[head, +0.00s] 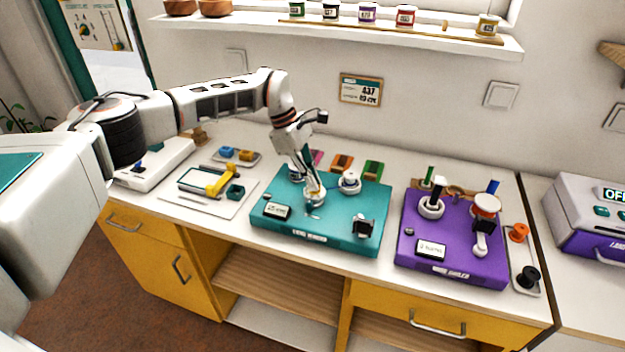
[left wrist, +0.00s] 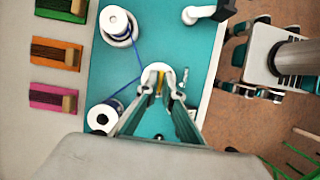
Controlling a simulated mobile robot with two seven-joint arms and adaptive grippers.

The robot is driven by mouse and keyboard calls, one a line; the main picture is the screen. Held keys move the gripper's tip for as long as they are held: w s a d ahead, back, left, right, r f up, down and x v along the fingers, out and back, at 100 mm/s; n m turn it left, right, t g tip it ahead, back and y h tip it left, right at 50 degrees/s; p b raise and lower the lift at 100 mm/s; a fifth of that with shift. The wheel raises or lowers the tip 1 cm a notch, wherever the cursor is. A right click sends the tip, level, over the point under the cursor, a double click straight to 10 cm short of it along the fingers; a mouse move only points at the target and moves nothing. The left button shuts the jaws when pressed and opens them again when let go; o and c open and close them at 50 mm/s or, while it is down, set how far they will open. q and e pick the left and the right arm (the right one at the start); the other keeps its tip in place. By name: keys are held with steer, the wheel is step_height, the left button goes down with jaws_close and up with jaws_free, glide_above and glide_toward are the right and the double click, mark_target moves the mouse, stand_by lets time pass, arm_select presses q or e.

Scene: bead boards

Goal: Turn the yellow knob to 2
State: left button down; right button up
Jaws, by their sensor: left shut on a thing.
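The teal board (head: 335,228) lies on the bench in the middle of the head view. My left gripper (head: 313,194) reaches down over its middle, its fingers shut on the yellow knob. In the left wrist view a strip of the yellow knob (left wrist: 161,88) shows between the fingertips (left wrist: 161,92), with a white round part around it. The fingers hide most of the knob, and I cannot read its setting. My right gripper is not in view.
White spools (head: 349,182) with blue thread stand near the gripper on the teal board. A small black-and-white part (head: 363,227) is at its right. A purple board (head: 460,262) lies to the right, a white tray (head: 197,205) to the left.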

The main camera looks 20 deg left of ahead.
arm_select(q)
steer(key=c, duration=2.2)
jaws_free()
steer(key=shift+a, duration=0.1)
steer(key=v, duration=1.2)
